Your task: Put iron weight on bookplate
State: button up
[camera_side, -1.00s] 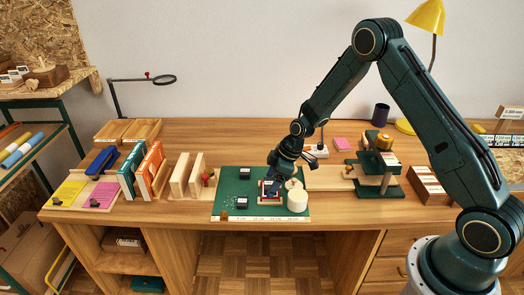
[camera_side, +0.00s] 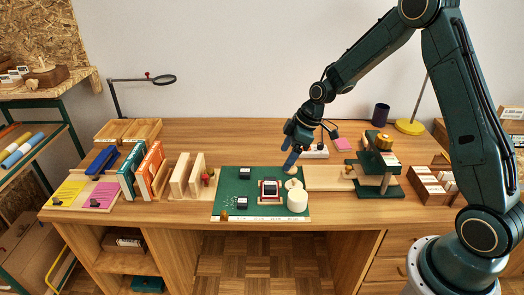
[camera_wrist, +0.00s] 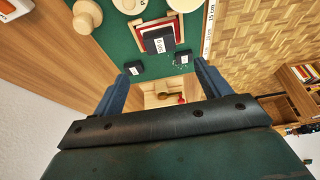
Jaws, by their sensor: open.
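A dark block with a pale label, which looks like an iron weight (camera_side: 270,187), lies on a small red-and-cream framed plate, apparently the bookplate (camera_side: 262,200), on the green mat. In the wrist view the labelled weight (camera_wrist: 159,41) sits on the red-edged bookplate (camera_wrist: 178,27). Two similar dark blocks stand apart on the mat, a rear one (camera_side: 244,174) and a front one (camera_side: 242,203). My gripper (camera_side: 290,164) is raised behind and right of the plate, apart from the weight. In the wrist view its blue fingers (camera_wrist: 160,72) are spread and empty.
A cream cylinder (camera_side: 297,201) stands close to the right of the plate. The green mat (camera_side: 228,185) has free room at its left. Wooden dividers (camera_side: 180,175) and books stand further left. A dark green press (camera_side: 380,170) stands right, and a lamp behind it.

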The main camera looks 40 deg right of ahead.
jog(key=shift+s+d+r, duration=0.1)
jog(key=shift+r, duration=0.15)
jog(key=shift+r, duration=0.1)
dwell(0.4)
jog(key=s+a+r+m+h, duration=0.1)
jog(key=s+a+r+m, duration=0.1)
jog(key=s+r, duration=0.5)
jog(key=s+a+r+m+h, duration=0.15)
jog(key=s+r, duration=0.25)
jog(key=r, duration=0.5)
jog(key=s+a+r+m+t, duration=0.1)
jog(key=s+r+m, duration=0.1)
jog(key=s, duration=0.7)
jog(key=s+a+r+m+t, duration=0.1)
jog(key=s+r+m, duration=0.2)
jog(key=s, duration=0.6)
jog(key=shift+s+h, duration=0.35)
